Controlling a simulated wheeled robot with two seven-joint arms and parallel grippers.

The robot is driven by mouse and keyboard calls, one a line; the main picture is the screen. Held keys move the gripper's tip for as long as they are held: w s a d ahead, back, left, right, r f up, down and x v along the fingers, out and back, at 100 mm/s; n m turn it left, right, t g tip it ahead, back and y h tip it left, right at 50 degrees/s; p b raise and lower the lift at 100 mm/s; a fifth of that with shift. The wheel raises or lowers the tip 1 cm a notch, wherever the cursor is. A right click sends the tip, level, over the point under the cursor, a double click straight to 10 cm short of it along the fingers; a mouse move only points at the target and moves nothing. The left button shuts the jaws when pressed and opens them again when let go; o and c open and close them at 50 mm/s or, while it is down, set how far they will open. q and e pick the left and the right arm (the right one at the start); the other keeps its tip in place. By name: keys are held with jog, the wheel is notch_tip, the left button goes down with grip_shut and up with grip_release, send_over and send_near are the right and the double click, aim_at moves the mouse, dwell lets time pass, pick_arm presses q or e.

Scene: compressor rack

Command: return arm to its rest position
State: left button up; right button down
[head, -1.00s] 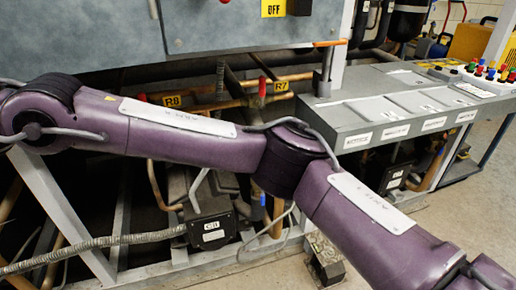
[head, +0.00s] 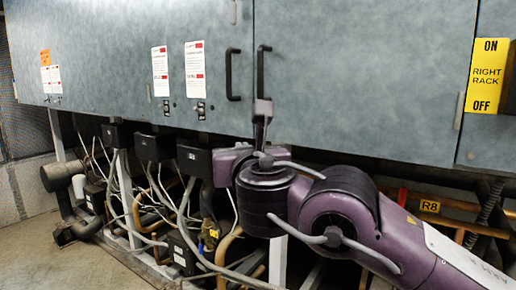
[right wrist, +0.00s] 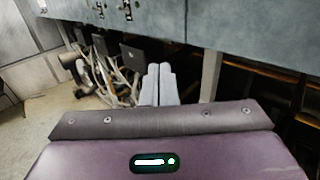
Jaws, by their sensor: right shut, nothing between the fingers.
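My right arm (head: 375,230) is purple with black joints and comes in from the lower right of the head view. The fingers point toward the dark space under the cabinet. My left gripper is in neither view.
A blue-grey cabinet (head: 350,80) with black handles (head: 232,75) hangs above the arm. Black boxes (head: 155,147) and loose cables crowd below it, with copper pipes (head: 460,205) at the right. A yellow ON/OFF sign (head: 487,76) is at upper right. Bare floor (head: 40,240) shows at lower left.

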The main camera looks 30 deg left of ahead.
jog(key=shift+s+a+f, duration=0.1)
jog(key=shift+s, duration=1)
